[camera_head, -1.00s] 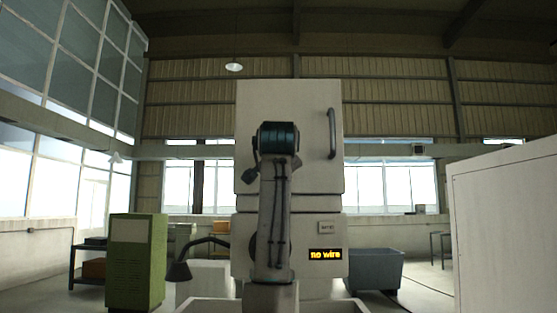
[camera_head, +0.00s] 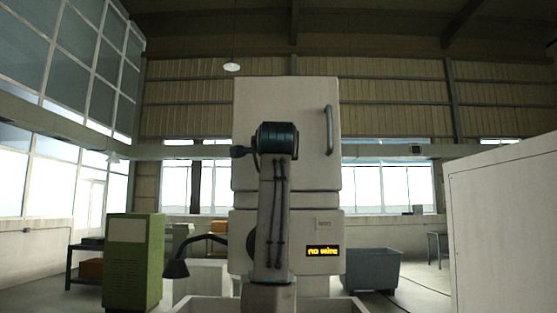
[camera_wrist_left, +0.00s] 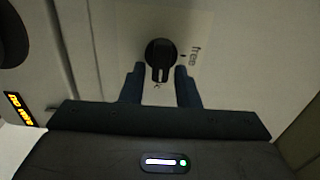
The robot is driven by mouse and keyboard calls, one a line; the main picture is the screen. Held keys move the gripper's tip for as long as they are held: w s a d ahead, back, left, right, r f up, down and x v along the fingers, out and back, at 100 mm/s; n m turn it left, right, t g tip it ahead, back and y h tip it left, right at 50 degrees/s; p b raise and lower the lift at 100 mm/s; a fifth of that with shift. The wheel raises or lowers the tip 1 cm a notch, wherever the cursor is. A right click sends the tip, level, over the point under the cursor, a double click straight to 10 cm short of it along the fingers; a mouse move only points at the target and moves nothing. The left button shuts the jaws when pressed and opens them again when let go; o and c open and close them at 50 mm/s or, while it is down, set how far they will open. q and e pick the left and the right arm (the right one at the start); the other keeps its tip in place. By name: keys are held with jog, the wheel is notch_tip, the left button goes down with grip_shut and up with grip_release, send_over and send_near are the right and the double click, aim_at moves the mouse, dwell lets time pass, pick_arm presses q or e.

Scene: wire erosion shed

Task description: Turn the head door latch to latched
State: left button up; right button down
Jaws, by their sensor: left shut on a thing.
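The head door latch (camera_wrist_left: 160,50) is a round black knob with a short handle, in the left wrist view on a pale panel. The word "free" is printed to its right, and a smaller mark below is partly hidden. My left gripper (camera_wrist_left: 160,74) has its two blue fingers on either side of the handle and is shut on it. In the head view my left arm stands in front of the machine's head door (camera_head: 308,112), hiding the latch and my fingers. My right gripper is not in view.
The machine's lower front has a lit "no wire" display (camera_head: 323,251). A green cabinet (camera_head: 133,262) stands left and a grey bin (camera_head: 371,269) right. A large pale cabinet (camera_head: 505,230) fills the right edge.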

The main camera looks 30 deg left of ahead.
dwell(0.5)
pick_arm(q)
jog(key=o, duration=0.7)
